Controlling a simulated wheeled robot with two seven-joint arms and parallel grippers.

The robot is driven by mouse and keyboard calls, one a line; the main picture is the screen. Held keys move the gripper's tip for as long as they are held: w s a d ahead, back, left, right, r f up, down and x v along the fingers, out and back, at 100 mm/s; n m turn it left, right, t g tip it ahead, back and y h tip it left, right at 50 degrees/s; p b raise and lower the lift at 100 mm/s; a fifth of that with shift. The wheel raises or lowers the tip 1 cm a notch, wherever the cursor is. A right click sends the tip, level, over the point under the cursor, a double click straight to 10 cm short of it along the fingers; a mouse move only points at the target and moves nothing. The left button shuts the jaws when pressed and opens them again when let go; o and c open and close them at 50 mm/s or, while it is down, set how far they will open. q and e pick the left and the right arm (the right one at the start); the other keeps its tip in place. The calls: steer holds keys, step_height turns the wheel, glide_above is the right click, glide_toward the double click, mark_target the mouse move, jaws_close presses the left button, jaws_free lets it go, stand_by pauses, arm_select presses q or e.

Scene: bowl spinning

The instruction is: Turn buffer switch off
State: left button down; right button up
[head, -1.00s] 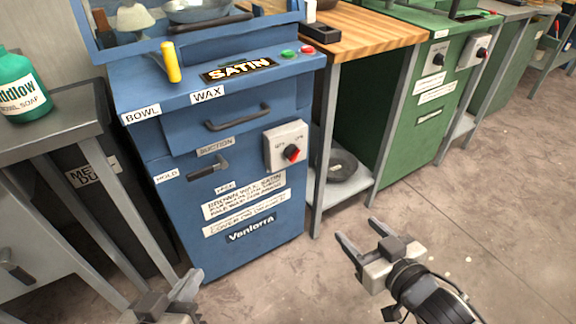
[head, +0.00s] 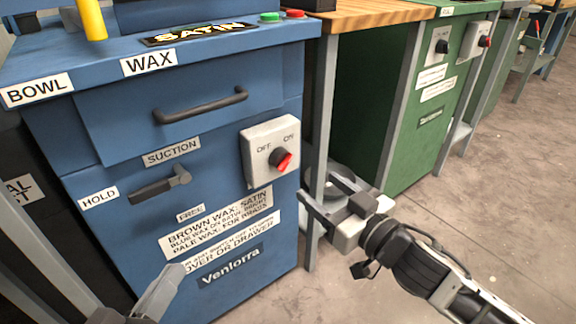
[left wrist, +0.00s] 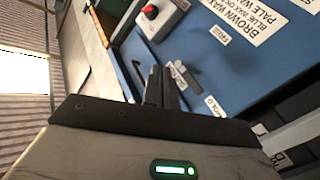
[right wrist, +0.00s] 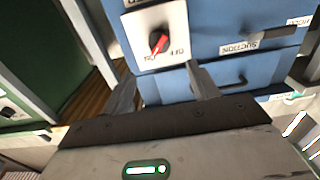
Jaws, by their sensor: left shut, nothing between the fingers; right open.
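The buffer switch is a white box (head: 257,141) with OFF and ON labels on the front of the blue cabinet (head: 110,222). Its red-tipped knob (head: 281,160) has its red end on the ON side. In the right wrist view the knob (right wrist: 158,42) shows just beyond the fingers. My right gripper (head: 310,211) is open and empty, below and to the right of the switch, apart from it. It also shows in the right wrist view (right wrist: 160,85). My left gripper (head: 175,275) is low in front of the cabinet, shut and empty; it also shows in the left wrist view (left wrist: 160,85).
A drawer handle (head: 200,105) and a suction lever (head: 160,186) stick out of the cabinet front. Green and red buttons (head: 282,15) sit on its top. A green cabinet (head: 400,110) with similar switches stands to the right. The floor (head: 480,220) at right is clear.

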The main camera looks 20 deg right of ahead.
mark_target(287, 162)
steer(key=b+x, duration=0.2)
steer(key=x, duration=0.7)
steer(key=shift+w+a+f, duration=0.1)
steer(key=shift+w, duration=0.2)
arm_select(q)
steer(key=shift+w+a+r+m+t+h, duration=0.15)
steer(key=shift+w+r+m+t, duration=0.25)
steer(key=shift+r, duration=0.3)
steer(key=shift+w+a+r+m+t+h, duration=0.1)
steer(key=shift+w+r+m+t+h, duration=0.15)
steer(key=shift+r+m+t, duration=0.4)
steer(key=shift+w+a+r+m+t+h, duration=0.15)
steer(key=shift+w+r+m+t, duration=0.25)
steer(key=shift+r, duration=0.35)
arm_select(e)
steer(key=shift+w+a, duration=0.2)
steer(key=shift+w, duration=0.3)
steer(key=c, duration=1)
